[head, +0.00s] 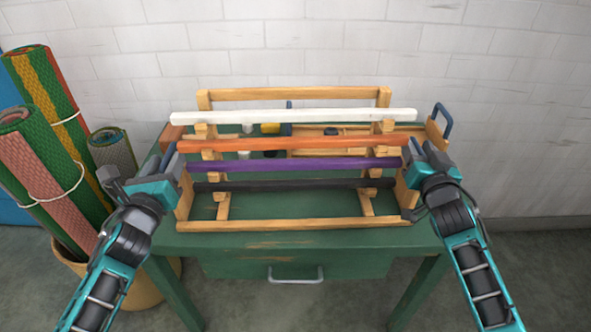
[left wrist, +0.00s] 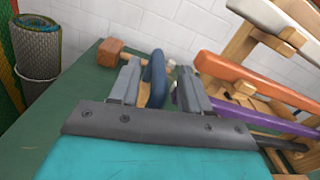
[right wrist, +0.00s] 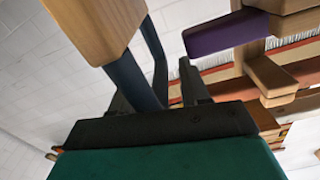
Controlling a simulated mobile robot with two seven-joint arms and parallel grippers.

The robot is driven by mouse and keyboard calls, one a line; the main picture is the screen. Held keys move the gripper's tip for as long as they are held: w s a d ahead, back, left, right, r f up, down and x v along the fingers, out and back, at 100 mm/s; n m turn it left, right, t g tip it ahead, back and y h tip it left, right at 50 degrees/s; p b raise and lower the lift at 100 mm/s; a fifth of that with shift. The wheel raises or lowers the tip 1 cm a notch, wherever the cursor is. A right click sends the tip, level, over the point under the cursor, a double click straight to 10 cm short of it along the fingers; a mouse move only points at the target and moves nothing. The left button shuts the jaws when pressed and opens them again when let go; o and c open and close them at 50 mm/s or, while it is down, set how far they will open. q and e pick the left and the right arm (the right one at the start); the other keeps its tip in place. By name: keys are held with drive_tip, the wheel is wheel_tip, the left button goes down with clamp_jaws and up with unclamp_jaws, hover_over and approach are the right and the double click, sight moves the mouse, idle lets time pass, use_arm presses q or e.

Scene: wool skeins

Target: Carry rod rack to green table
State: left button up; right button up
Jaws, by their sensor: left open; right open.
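The rod rack (head: 290,224) is a pale wooden frame standing on the green table (head: 300,252). It carries a white rod (head: 290,117), an orange rod (head: 290,146), a purple rod (head: 290,164) and a black rod (head: 290,184), stacked in steps. My left gripper (head: 146,170) is open at the rack's left side; in the left wrist view, a blue handle (left wrist: 155,78) shows between its fingers. My right gripper (head: 425,160) is open at the right side. In the right wrist view, a blue handle (right wrist: 140,80) lies close to its fingers; whether it is between them is unclear.
Behind the rack, a wooden tray (head: 340,142) with small items lies on the table, and a mallet-like block (left wrist: 110,52) lies at its left. Rolled mats (head: 45,90) stand in a basket at the left. A white brick wall (head: 300,55) closes the back. Floor shows at the right.

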use_arm(q)
drive_tip(key=s, duration=0.6)
drive_tip(key=shift+s, duration=0.6)
use_arm(e)
drive_tip(key=shift+s, duration=0.15)
drive_tip(key=s, duration=1.1)
drive_tip(key=shift+s, duration=0.4)
